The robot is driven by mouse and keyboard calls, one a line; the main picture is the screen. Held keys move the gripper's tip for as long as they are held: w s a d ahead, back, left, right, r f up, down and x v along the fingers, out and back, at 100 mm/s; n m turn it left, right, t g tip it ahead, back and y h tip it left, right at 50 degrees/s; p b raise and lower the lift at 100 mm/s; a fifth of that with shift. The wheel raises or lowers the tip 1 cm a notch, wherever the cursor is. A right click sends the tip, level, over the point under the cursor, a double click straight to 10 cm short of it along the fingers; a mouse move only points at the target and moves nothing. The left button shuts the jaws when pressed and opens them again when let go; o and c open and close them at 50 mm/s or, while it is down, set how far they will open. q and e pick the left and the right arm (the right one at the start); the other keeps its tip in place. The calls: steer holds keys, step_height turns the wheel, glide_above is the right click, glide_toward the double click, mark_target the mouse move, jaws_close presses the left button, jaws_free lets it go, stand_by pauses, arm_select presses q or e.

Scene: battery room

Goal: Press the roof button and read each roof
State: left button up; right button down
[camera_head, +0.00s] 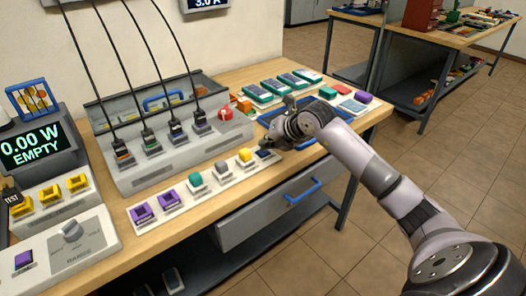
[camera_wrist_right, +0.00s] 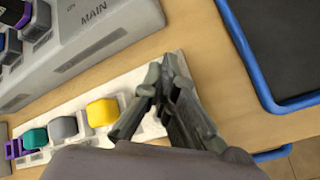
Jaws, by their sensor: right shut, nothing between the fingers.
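A white strip (camera_head: 190,192) lies along the front of the bench. It carries purple holders (camera_head: 143,213), a teal cap (camera_head: 195,179), a grey cap (camera_head: 221,168) and a yellow cap (camera_head: 245,156). My right gripper (camera_head: 267,147) is shut and empty at the strip's right end, beside a small dark piece (camera_head: 264,154). In the right wrist view the gripper (camera_wrist_right: 160,85) is over the strip's end, just right of the yellow cap (camera_wrist_right: 103,113); I cannot tell whether it touches anything. No button marked roof can be made out. A display (camera_head: 36,138) reads 0.00 W EMPTY. My left gripper is out of view.
A grey charger (camera_head: 160,165) with cabled plugs and a red switch (camera_head: 225,113) stands behind the strip. A blue-rimmed tray (camera_wrist_right: 240,50) is close on the gripper's right. Green-and-white boxes (camera_head: 256,93) line the back. A drawer with a blue handle (camera_head: 303,191) is below.

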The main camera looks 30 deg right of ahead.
steer(key=shift+r+p, duration=0.5)
steer(key=shift+r, duration=0.25)
steer(key=shift+r+p, duration=1.7)
steer(key=shift+r, duration=0.9)
steer(key=shift+f, duration=0.1)
